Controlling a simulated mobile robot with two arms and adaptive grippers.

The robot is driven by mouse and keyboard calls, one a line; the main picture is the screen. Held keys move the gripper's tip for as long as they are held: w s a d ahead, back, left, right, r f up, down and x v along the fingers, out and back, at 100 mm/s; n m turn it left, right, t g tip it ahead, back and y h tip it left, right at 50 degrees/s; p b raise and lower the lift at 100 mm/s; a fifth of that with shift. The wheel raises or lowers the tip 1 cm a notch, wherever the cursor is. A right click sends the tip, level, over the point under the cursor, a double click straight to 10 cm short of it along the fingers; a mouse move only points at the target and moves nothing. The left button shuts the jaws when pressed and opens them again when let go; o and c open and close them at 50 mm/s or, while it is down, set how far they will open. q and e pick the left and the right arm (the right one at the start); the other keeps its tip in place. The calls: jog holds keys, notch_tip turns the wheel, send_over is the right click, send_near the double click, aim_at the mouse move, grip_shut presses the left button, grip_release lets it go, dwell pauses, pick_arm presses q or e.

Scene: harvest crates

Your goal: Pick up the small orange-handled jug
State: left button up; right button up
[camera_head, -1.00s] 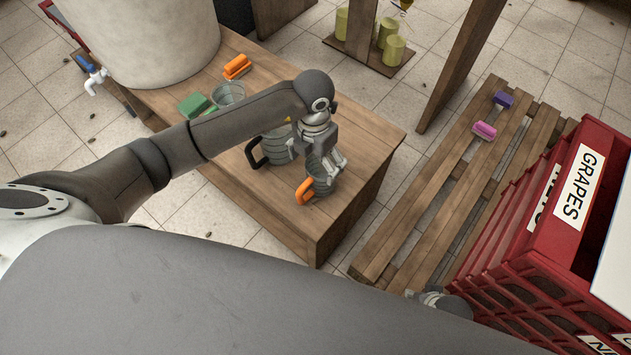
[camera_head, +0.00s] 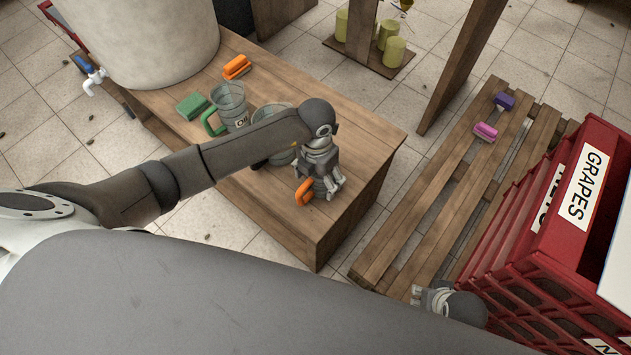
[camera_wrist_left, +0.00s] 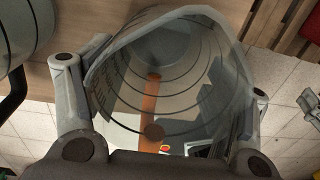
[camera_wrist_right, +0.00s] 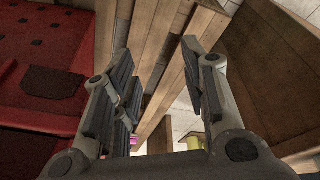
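The small orange-handled jug (camera_head: 304,192) stands upright near the front right corner of the wooden table, mostly hidden under my left gripper (camera_head: 322,184). In the left wrist view the clear, ribbed jug (camera_wrist_left: 165,85) has its mouth facing the camera and its orange handle shows through the wall. My left gripper's fingers stand wide apart on either side of the jug; firm contact is not clear. My right gripper (camera_head: 418,298) is beside the red crates; the right wrist view shows its fingers (camera_wrist_right: 160,75) apart and empty.
Beside it is a larger jug (camera_head: 275,112), partly behind my arm, and an oil jug (camera_head: 232,108) with a green handle. Green (camera_head: 192,106) and orange (camera_head: 237,67) brushes lie farther back. A slatted pallet (camera_head: 440,190) and red crates (camera_head: 530,290) are at right.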

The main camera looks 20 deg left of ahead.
pick_arm(q)
jog(key=c, duration=0.6)
